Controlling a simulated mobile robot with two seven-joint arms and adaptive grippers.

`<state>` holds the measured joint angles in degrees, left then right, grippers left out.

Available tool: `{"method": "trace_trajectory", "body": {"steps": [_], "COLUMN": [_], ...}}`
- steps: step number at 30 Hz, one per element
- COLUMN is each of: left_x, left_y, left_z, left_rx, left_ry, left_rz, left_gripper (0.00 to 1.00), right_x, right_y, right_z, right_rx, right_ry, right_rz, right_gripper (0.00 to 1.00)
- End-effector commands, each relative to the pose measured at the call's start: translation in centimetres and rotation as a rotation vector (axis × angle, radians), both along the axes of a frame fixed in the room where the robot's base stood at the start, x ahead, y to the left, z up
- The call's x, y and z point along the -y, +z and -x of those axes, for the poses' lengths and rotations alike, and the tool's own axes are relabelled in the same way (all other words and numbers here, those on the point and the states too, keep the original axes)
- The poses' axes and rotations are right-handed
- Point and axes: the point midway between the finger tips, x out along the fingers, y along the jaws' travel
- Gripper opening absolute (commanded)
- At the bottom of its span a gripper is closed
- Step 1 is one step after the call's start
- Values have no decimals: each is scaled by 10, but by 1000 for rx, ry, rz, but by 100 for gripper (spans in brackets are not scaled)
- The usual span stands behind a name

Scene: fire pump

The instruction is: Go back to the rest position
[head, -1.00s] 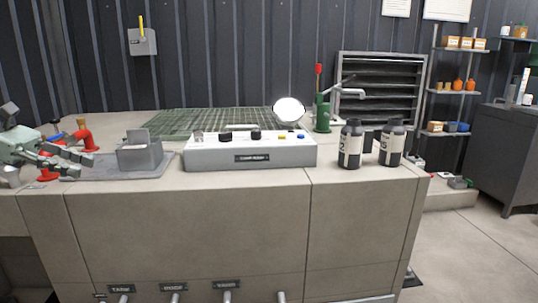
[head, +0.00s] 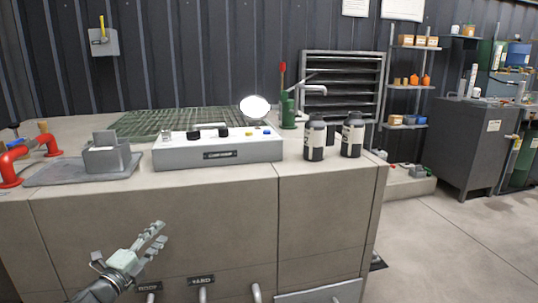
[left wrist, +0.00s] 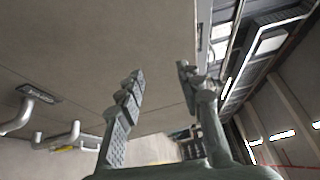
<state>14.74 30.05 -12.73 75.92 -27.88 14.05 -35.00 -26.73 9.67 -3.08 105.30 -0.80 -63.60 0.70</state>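My left gripper (head: 158,235) is in front of the bench's front face in the head view, below the bench top. It points up and to the right. In the left wrist view its two fingers stand apart with nothing between them (left wrist: 160,75), so it is open and empty. The bench front and its pipe handles (left wrist: 38,95) show beside it there. My right gripper is in neither view. The grey bench (head: 190,215) carries a white control box (head: 217,153) with knobs and buttons.
A grey tray (head: 60,172) with a small grey box (head: 107,158) and a red pipe (head: 14,163) are on the bench's left. Two dark bottles (head: 315,140) stand at its right. Labelled pipe handles (head: 203,293) stick out low in front. Floor (head: 450,240) is clear at right.

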Motion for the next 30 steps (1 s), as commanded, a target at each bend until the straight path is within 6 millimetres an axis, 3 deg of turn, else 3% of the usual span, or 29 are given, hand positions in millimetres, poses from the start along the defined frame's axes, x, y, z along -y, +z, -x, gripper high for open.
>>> {"method": "trace_trajectory", "body": {"steps": [1, 6, 8, 12, 15, 18, 21, 25, 30], "left_x": [1, -7, -6, 2, 13, 25, 35, 43, 44], "left_y": [-41, -147, -180, -246, -280, -301, -313, -318, -319], "left_z": [20, 93, 126, 211, 276, 333, 377, 407, 413], "left_rx": [-114, -435, -539, -768, -917, -1039, -1128, -1190, -1202], "left_ry": [89, 380, 478, 707, 870, 1011, 1122, 1200, 1217], "left_rz": [136, 498, 602, 812, 933, 1022, 1078, 1114, 1120], "left_gripper": [36, 36, 36, 36, 36, 36, 36, 36, 36], "right_x": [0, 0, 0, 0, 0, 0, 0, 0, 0], "right_y": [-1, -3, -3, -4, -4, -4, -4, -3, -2], "right_z": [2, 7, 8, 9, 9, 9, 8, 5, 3], "right_rx": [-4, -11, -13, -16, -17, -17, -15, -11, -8], "right_ry": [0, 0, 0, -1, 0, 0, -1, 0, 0], "right_rz": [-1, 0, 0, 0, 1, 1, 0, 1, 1], "right_gripper": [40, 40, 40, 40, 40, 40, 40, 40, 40]}}
